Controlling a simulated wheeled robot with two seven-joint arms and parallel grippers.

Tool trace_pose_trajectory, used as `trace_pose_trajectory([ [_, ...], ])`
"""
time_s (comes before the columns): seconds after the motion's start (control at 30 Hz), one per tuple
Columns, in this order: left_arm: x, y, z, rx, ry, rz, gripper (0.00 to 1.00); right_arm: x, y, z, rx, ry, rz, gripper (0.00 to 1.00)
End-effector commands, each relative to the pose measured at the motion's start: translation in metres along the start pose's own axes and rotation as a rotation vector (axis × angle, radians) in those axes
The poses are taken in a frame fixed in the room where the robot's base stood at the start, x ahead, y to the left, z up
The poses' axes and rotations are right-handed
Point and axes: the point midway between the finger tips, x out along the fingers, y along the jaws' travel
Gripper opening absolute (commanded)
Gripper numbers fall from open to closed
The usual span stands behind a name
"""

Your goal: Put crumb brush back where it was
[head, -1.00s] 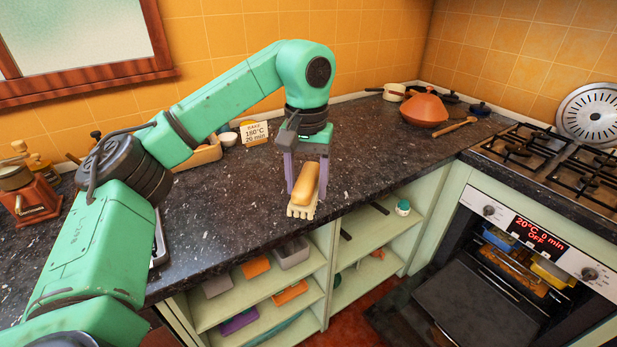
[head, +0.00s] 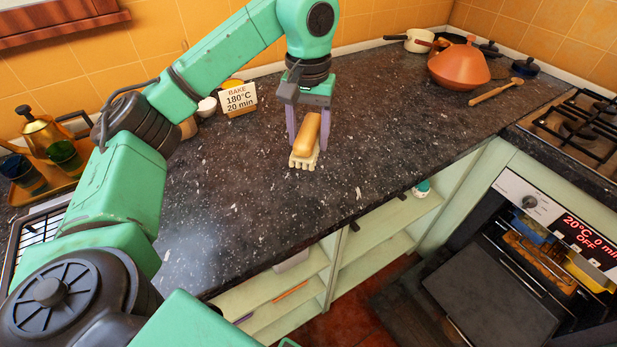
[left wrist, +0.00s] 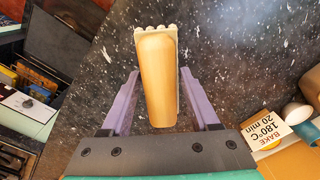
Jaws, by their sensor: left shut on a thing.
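The crumb brush (head: 306,133) has a light wooden handle and a pale, scalloped bristle end. My left gripper (head: 309,149) is shut on it, with one lilac finger on each side. The bristle end points toward the front of the counter, and the brush is at or just above the dark speckled counter (head: 250,205); I cannot tell if it touches. In the left wrist view the brush (left wrist: 157,75) lies between the fingers, bristle end at the top. My right gripper is not in view.
A bake sign (head: 239,99) and small bowls stand left of my gripper, near the wall. A tray with a brass pot (head: 45,132) and cups is at far left. An orange tagine (head: 459,65) and wooden spoon (head: 495,91) lie right. The counter's middle is clear. The oven door (head: 495,300) is open.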

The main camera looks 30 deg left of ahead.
Motion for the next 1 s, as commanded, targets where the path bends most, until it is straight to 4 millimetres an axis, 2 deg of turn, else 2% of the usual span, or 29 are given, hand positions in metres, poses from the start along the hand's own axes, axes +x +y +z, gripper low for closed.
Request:
trace_pose_trajectory([
  [0.03,0.027,0.000,0.001,0.001,-0.008,0.000,0.10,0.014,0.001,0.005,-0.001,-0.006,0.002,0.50],
  [0.17,0.052,-0.001,0.001,-0.002,-0.004,-0.003,0.10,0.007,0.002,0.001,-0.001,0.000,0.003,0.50],
  [0.3,0.074,-0.001,0.001,-0.002,-0.003,-0.002,0.10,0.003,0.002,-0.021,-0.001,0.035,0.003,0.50],
  [0.4,0.093,-0.001,0.001,-0.002,-0.004,-0.003,0.10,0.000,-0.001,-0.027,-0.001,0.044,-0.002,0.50],
  [0.5,0.103,0.000,0.000,-0.001,-0.001,-0.001,0.10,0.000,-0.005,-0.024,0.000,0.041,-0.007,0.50],
  [0.77,0.106,0.000,0.000,-0.001,0.000,-0.001,0.10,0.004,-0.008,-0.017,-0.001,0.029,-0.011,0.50],
  [0.8,0.105,0.000,0.000,-0.001,0.000,-0.001,0.73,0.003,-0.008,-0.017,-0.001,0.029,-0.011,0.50],
  [0.83,0.105,0.000,0.000,-0.001,0.000,-0.001,0.85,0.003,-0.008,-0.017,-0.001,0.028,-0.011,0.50],
  [0.87,0.105,0.000,0.000,-0.001,0.000,-0.001,0.92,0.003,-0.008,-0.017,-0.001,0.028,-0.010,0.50],
  [1.0,0.104,0.000,0.000,-0.001,0.000,-0.001,0.92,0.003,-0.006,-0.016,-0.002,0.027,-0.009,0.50],
])
